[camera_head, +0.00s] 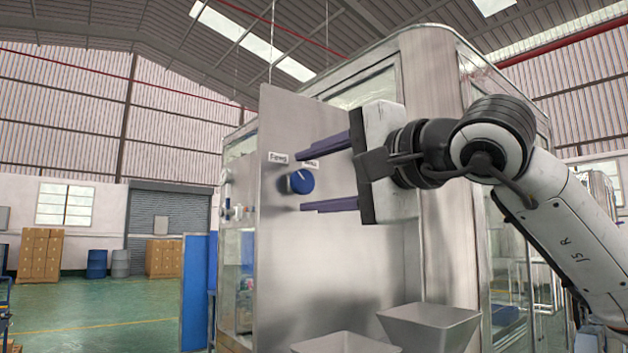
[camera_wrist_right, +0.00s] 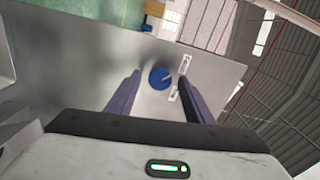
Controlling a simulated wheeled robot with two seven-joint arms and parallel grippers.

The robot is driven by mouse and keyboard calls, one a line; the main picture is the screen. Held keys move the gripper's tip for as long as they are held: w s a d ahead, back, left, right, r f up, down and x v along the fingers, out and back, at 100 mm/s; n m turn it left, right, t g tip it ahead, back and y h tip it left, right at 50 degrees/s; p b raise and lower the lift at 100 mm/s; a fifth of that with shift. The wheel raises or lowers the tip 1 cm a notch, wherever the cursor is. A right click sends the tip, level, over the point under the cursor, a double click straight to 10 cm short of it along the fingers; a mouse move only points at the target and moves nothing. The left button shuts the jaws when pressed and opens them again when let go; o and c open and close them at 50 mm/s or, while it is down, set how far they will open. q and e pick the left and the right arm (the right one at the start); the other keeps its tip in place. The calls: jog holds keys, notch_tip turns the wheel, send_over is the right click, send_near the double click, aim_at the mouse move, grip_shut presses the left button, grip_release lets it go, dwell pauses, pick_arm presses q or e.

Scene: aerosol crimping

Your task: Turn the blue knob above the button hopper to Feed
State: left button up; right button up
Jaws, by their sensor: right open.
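The blue knob (camera_head: 301,181) sits on an upright steel panel (camera_head: 330,250), with a pale pointer line on its face. Two small white labels are by it: one above left (camera_head: 278,157), and one just above (camera_head: 310,163), partly covered by a finger. My right gripper (camera_head: 300,182) is open, its purple fingers pointing at the panel, one above and one below the knob's height. In the right wrist view the knob (camera_wrist_right: 160,78) shows between and beyond the two fingers (camera_wrist_right: 160,85). Contact with the knob cannot be made out. My left gripper is not in view.
Two steel hoppers stand below the panel, one at lower right (camera_head: 430,325) and one at lower middle (camera_head: 345,343). A large steel-framed enclosure (camera_head: 430,80) with windows is behind the panel. Open floor (camera_head: 90,310) lies to the left, with cartons (camera_head: 40,255) and drums far back.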

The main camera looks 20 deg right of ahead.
jog(key=b+v, duration=0.2)
jog(key=v, duration=0.8)
jog(key=shift+r, duration=0.1)
